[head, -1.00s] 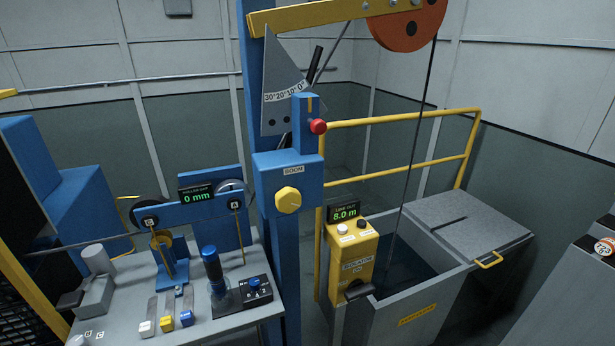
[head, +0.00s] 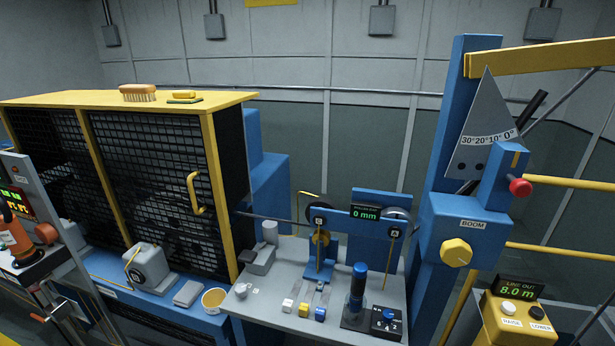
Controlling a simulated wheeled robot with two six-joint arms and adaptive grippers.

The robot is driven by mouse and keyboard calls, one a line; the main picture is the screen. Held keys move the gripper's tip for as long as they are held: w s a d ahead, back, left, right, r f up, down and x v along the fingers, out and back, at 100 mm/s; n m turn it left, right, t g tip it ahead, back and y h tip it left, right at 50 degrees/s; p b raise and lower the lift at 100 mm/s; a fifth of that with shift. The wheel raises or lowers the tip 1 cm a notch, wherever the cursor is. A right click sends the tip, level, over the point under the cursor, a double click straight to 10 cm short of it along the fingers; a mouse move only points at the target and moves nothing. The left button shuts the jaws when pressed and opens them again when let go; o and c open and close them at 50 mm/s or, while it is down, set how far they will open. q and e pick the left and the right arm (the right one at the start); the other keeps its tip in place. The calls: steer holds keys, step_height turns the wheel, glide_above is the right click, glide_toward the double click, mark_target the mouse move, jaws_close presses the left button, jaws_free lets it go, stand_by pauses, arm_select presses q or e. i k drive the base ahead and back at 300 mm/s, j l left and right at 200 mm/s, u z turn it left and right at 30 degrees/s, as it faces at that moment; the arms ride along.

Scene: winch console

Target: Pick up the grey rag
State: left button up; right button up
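A small flat grey pad (head: 188,293) lies on the blue ledge in front of the mesh cage, between a grey box with a round dial and a yellow-rimmed tub. It looks like the folded grey rag, but it is too small to be sure. No gripper is near it. Neither of my grippers can be made out in the head view.
The grey dial box (head: 147,266) stands left of the pad and the tub (head: 213,299) right of it. The mesh cage (head: 150,185) rises behind. A brush (head: 138,93) and a sponge (head: 185,97) lie on top. The grey console (head: 262,300) is to the right.

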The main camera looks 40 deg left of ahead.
mark_target(186, 296)
steer(key=u, duration=2.15)
